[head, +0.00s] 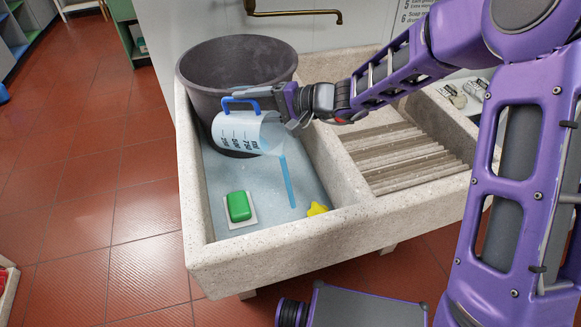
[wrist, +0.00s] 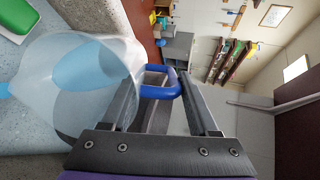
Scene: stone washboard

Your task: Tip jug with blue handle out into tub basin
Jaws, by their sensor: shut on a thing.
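The jug with the blue handle (head: 240,133) is clear with printed markings. It is tilted over the tub basin (head: 218,245), and a blue stream (head: 287,180) runs from its mouth down into the basin. My gripper (head: 278,104) is shut on the jug's blue handle. In the wrist view the jug (wrist: 85,75) is at the left with blue liquid inside, and its handle (wrist: 165,86) lies between my gripper's fingers (wrist: 163,105). Part of the jug's side is hidden behind a finger there.
A dark grey bucket (head: 238,62) stands at the back of the basin, just behind the jug. A green soap (head: 238,206) on a white dish and a yellow object (head: 317,209) lie on the basin floor. The ribbed washboard (head: 410,155) is at the right.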

